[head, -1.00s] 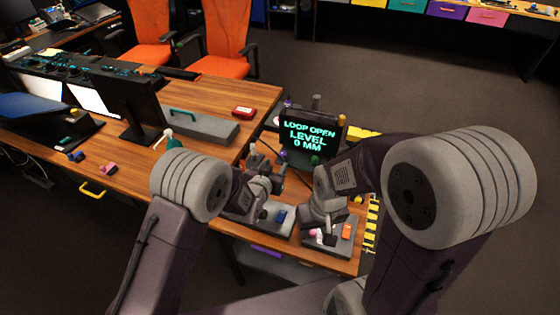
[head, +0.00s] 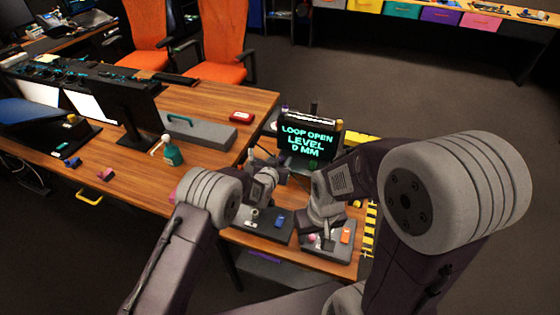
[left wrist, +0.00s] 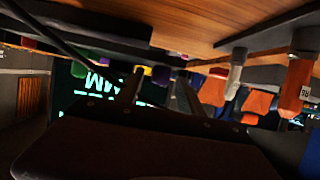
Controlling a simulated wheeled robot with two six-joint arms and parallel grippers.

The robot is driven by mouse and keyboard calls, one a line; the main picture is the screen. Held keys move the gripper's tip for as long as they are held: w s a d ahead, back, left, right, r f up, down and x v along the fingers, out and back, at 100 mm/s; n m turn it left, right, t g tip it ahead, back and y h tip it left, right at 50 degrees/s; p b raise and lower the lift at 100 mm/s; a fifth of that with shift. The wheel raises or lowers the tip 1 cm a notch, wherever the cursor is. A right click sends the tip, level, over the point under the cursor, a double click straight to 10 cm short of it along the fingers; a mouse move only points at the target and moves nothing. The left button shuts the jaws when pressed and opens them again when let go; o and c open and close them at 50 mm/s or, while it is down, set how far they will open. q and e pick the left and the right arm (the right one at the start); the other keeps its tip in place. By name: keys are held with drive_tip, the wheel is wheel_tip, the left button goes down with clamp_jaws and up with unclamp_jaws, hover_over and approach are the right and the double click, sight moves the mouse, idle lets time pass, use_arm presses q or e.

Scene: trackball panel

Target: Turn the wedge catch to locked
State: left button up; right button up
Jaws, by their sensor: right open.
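Two grey control plates lie at the table's front corner in the head view. The left plate (head: 262,228) bears a blue piece (head: 280,221) and a small pale knob (head: 254,213). The right plate (head: 318,252) bears an orange block (head: 346,235) and a pink ball (head: 312,238). I cannot tell which part is the wedge catch. My left gripper (head: 262,158) is raised behind the left plate, below the screen's left side. Its fingers (left wrist: 160,76) stand apart with nothing seen between them in the left wrist view. My right gripper (head: 328,243) is open, low over the right plate beside the pink ball.
A screen (head: 309,142) reading "LOOP OPEN LEVEL 0 MM" stands behind the plates. Yellow-black striping (head: 371,222) borders the right edge.

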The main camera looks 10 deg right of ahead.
use_arm(q)
clamp_jaws()
drive_tip(key=shift+w+a+m+g+h+b, duration=0.15)
drive_tip(key=shift+m+g+h+b, duration=0.15)
drive_tip(key=shift+m+h+b, duration=0.3)
drive_tip(key=shift+r+m+g+h, duration=0.15)
drive_tip(key=shift+m+g+h, duration=0.25)
drive_tip(key=shift+m+h, duration=0.1)
drive_tip(key=shift+m+g+h, duration=0.3)
drive_tip(key=shift+m+g, duration=0.1)
drive_tip(key=shift+o, duration=0.4)
unclamp_jaws()
drive_tip(key=shift+a, duration=0.1)
